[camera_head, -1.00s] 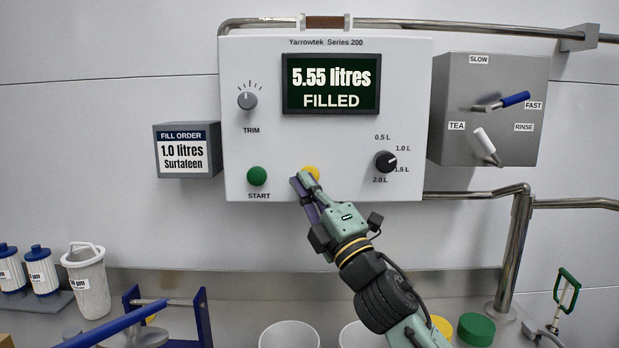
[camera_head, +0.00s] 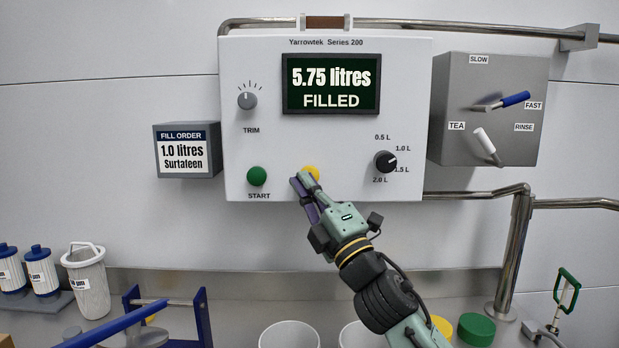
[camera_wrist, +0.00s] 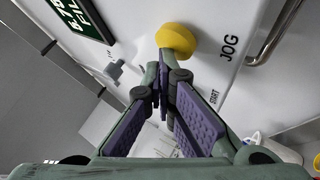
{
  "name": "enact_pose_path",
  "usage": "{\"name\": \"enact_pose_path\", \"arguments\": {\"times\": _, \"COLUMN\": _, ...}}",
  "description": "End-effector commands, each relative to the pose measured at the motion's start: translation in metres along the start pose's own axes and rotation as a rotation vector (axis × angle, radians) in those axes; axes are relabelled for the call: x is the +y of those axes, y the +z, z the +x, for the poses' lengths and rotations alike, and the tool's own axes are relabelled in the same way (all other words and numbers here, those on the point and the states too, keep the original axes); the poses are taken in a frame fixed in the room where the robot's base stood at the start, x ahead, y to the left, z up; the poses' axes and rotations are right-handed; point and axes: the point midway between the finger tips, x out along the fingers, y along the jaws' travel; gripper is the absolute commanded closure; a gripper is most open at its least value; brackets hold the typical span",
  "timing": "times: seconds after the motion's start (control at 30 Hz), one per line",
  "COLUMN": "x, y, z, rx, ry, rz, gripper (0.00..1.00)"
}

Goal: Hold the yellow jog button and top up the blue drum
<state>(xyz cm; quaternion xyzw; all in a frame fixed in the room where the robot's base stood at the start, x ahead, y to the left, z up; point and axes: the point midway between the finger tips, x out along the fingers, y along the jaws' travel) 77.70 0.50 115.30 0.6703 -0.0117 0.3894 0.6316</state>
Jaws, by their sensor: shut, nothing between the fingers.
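The yellow jog button (camera_head: 311,172) is at the bottom middle of the white control panel (camera_head: 330,130), partly hidden by my gripper (camera_head: 303,182). In the wrist view the round yellow button (camera_wrist: 177,38) sits beside the word JOG, and my fingertips (camera_wrist: 166,72) are at it, seemingly touching. My gripper is shut and empty. The green display (camera_head: 331,84) reads 5.75 litres FILLED. The fill order sign (camera_head: 187,150) reads 1.0 litres Surtafeen. I cannot make out a blue drum in either view.
The green START button (camera_head: 257,176) is left of my gripper; the black volume dial (camera_head: 385,161) is right. A grey lever box (camera_head: 490,110) has a blue handle near FAST and a white handle below. White tubs (camera_head: 289,336) and a blue frame (camera_head: 203,318) stand below.

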Motion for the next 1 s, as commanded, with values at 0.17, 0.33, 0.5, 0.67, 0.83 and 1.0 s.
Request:
{"name": "enact_pose_path", "arguments": {"times": 0.17, "x": -0.001, "y": 0.001, "z": 0.0, "rx": -0.001, "ry": -0.001, "rz": 0.0, "gripper": 1.0}}
{"name": "enact_pose_path", "arguments": {"times": 0.33, "x": -0.001, "y": 0.001, "z": 0.0, "rx": -0.001, "ry": -0.001, "rz": 0.0, "gripper": 1.0}}
{"name": "enact_pose_path", "arguments": {"times": 0.5, "x": -0.001, "y": 0.001, "z": 0.0, "rx": -0.001, "ry": -0.001, "rz": 0.0, "gripper": 1.0}}
{"name": "enact_pose_path", "arguments": {"times": 0.67, "x": 0.0, "y": -0.001, "z": -0.002, "rx": -0.001, "ry": -0.001, "rz": 0.0, "gripper": 1.0}}
{"name": "enact_pose_path", "arguments": {"times": 0.83, "x": 0.004, "y": -0.005, "z": -0.009, "rx": -0.002, "ry": -0.001, "rz": -0.001, "gripper": 1.0}}
{"name": "enact_pose_path", "arguments": {"times": 1.0, "x": 0.009, "y": -0.009, "z": -0.014, "rx": -0.001, "ry": 0.0, "rz": -0.001, "gripper": 1.0}}
